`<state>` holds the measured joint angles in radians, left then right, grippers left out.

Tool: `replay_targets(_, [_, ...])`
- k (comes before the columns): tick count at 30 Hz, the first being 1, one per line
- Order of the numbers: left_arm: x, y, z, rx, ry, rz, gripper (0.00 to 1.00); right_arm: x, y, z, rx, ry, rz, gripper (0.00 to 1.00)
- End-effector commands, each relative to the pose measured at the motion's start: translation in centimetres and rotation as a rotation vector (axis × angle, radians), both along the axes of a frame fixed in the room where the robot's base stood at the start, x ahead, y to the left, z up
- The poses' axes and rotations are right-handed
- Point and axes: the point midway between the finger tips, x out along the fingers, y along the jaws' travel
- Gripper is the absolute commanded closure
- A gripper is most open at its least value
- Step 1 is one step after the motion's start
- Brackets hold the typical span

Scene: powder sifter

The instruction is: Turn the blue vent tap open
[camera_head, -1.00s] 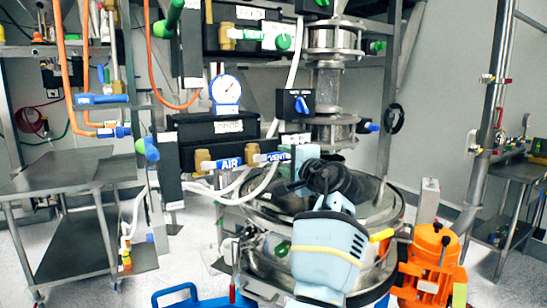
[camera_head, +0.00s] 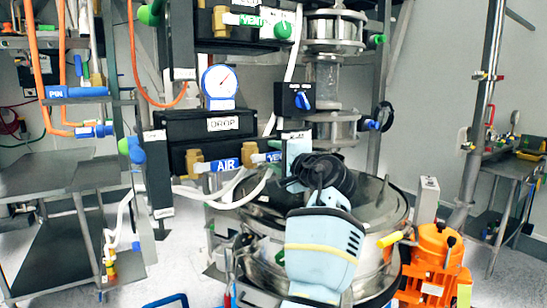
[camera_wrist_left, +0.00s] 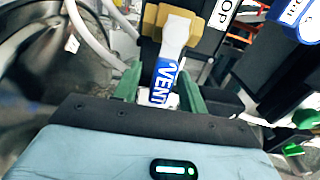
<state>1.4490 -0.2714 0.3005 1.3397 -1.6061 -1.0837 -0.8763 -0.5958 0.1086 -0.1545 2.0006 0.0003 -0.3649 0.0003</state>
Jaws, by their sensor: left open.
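The blue-labelled VENT tap (camera_head: 267,157) sits under the black DROP box, to the right of the AIR tap (camera_head: 223,165). My left gripper (camera_head: 292,152) is at the tap's right end, and its dark wrist hides part of the area behind. In the left wrist view the tap's handle with its blue VENT label (camera_wrist_left: 162,84) runs down from a brass valve body (camera_wrist_left: 168,20). The open green fingers (camera_wrist_left: 160,90) stand on either side of the handle's label end. Contact cannot be told. My right gripper is not in view.
The DROP box (camera_head: 212,125) with a gauge (camera_head: 219,84) hangs just above the taps. A white hose (camera_head: 240,195) loops below them. The round steel sifter (camera_head: 375,210) stands under my left arm. An orange motor (camera_head: 436,255) is at the right.

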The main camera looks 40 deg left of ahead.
Motion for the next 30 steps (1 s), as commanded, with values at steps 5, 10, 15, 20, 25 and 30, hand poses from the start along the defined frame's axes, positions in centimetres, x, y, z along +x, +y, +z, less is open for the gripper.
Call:
replay_targets(5, [-0.01, -0.05, 0.05, 0.0, -0.001, 0.0, 0.58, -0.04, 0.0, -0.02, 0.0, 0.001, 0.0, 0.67])
replay_targets(10, [-0.01, -0.05, 0.04, 0.0, 0.0, 0.0, 0.69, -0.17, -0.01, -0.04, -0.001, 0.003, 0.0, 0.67])
replay_targets(15, [-0.01, -0.04, 0.03, 0.0, 0.0, 0.0, 0.91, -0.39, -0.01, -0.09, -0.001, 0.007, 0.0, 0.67])
replay_targets(20, [0.0, -0.03, 0.01, 0.0, 0.0, 0.0, 1.0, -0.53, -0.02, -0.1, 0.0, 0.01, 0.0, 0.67])
replay_targets(25, [-0.01, 0.0, 0.01, 0.0, -0.001, 0.0, 1.0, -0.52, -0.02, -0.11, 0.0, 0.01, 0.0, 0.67])
replay_targets(30, [-0.01, 0.38, 0.08, -0.004, -0.009, 0.001, 1.0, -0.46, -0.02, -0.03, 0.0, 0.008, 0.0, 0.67])
